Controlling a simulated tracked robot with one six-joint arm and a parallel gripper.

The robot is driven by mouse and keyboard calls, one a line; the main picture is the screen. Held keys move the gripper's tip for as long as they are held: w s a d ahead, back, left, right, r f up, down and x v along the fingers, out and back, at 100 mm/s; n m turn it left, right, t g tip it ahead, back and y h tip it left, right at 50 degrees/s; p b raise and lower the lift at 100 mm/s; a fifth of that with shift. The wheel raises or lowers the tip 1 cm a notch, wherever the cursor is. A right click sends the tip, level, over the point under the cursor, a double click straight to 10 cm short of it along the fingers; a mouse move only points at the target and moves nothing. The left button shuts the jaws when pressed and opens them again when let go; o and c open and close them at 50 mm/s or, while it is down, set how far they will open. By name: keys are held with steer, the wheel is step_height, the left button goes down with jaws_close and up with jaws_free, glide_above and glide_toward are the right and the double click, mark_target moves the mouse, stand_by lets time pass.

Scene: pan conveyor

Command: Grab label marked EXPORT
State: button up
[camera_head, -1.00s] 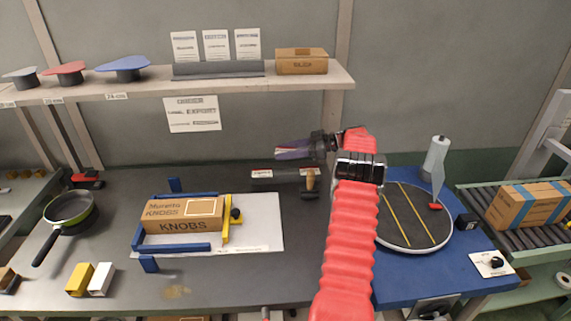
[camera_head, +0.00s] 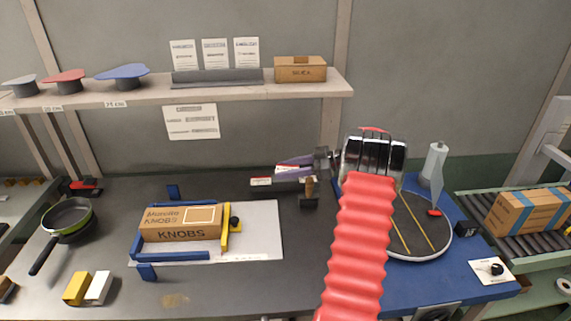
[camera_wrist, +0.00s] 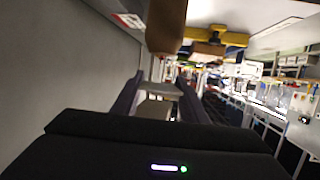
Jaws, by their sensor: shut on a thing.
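My gripper (camera_head: 284,166) is low over the back of the bench, at a dark label holder (camera_head: 290,187). Its purple fingers are shut on a small pale label (camera_head: 288,170) with a reddish edge. In the wrist view, the pale label (camera_wrist: 157,107) shows between the fingers. Its print is too small to read, so I cannot tell whether it says EXPORT or whether it still touches the holder. Another white label (camera_head: 261,181) with a red stripe lies at the holder's left end.
A wooden-handled stamp (camera_head: 309,190) stands close to my gripper's right. A KNOBS box (camera_head: 180,223) sits in a blue and yellow fixture in front. A wall notice (camera_head: 191,122) hangs behind. A round turntable (camera_head: 440,243) is at the right.

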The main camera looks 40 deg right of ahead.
steer(key=s+a, duration=0.6)
steer(key=s, duration=0.2)
steer(key=shift+a, duration=0.4)
